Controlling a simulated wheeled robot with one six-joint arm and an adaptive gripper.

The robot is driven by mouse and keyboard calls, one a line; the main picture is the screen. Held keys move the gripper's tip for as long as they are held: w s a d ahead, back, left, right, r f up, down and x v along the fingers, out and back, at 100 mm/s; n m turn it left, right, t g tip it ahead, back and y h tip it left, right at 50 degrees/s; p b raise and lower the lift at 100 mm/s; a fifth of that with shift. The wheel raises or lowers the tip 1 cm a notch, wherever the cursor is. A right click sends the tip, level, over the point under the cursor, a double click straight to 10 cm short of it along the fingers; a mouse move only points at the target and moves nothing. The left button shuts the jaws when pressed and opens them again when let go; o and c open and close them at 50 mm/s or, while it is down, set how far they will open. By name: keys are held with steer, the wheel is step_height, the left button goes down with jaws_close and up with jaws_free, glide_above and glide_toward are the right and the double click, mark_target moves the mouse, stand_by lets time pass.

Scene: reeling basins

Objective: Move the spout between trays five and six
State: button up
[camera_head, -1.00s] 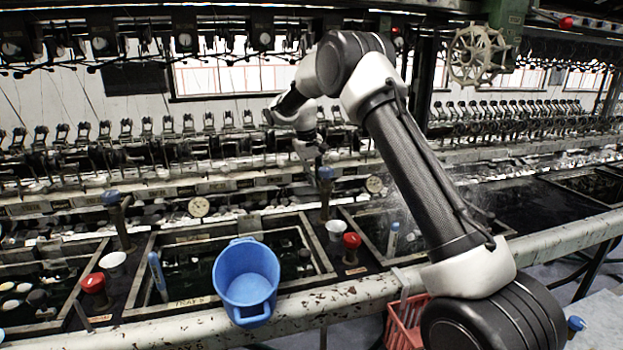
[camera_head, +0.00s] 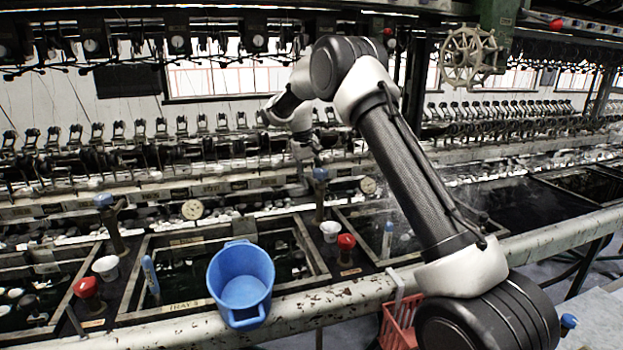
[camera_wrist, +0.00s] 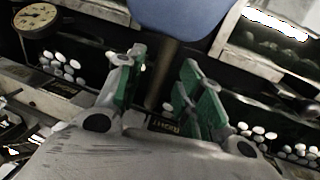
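The spout is a dark upright pipe (camera_head: 319,206) with a blue top (camera_head: 320,173), between the middle tray (camera_head: 140,246) and the right-hand tray (camera_head: 350,222). In the wrist view its blue top (camera_wrist: 180,14) is large at the upper edge, and its pipe (camera_wrist: 162,72) runs down from it. My gripper (camera_head: 304,152) is beside the blue top in the head view. In the wrist view my gripper (camera_wrist: 160,82) is open, its green pads on either side of the pipe with visible gaps. How deep the pipe sits between them I cannot tell.
A blue bucket (camera_head: 241,284) stands at the middle tray's front edge. A red knob (camera_head: 346,241) and white cup (camera_head: 330,230) are near the spout's foot. Another blue-topped spout (camera_head: 104,201) stands left. A round dial (camera_head: 192,209) and machinery lie behind. A red basket (camera_head: 398,325) is below the rail.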

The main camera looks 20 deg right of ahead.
steer(key=shift+r, duration=0.1)
step_height(320, 180, up, 12)
steer(key=a, duration=0.2)
steer(key=shift+a+f, duration=0.15)
steer(key=shift+f, duration=0.05)
steer(key=shift+s, duration=0.1)
